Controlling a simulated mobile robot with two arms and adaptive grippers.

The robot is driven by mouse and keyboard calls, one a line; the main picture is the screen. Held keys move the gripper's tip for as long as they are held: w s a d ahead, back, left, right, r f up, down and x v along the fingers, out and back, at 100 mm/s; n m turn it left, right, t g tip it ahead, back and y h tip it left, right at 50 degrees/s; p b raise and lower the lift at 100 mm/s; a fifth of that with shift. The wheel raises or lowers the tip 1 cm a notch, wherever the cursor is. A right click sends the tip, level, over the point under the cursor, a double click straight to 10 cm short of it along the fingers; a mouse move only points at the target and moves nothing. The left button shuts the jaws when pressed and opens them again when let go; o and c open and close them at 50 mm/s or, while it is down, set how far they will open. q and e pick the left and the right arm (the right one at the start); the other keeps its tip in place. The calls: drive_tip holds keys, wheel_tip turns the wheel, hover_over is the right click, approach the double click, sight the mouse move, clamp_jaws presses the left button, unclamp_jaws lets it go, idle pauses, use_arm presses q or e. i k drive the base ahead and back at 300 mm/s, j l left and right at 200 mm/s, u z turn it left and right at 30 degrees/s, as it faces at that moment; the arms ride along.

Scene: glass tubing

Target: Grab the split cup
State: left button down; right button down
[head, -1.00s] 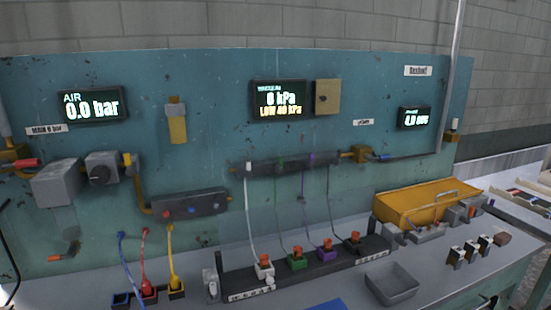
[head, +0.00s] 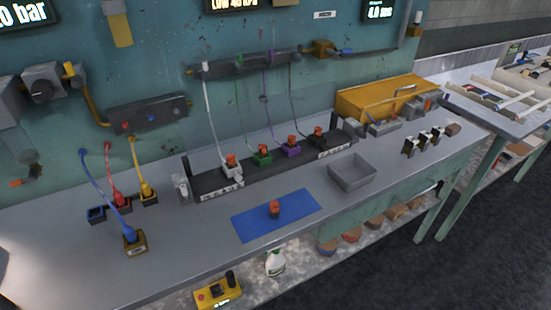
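A small orange-red cup (head: 274,209) stands by itself on a blue mat (head: 246,226) near the front of the bench. It is too small to tell whether it is split. Similar orange-red cups sit on the white fitting (head: 232,168), green fitting (head: 262,156), purple fitting (head: 291,150) and black fitting (head: 318,138) in a dark rack (head: 212,184). No split shows on these at this size. Neither of my grippers is in view.
An empty grey tray (head: 353,173) stands right of the mat. A yellow block (head: 135,242) with a blue hose and an orange bin (head: 388,97) are on the bench. A yellow control box (head: 217,292) sits below its front edge.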

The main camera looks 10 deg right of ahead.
sight(263, 148)
drive_tip(key=i+l+u, duration=0.55)
drive_tip(key=l+u, duration=0.25)
drive_tip(key=j, duration=0.15)
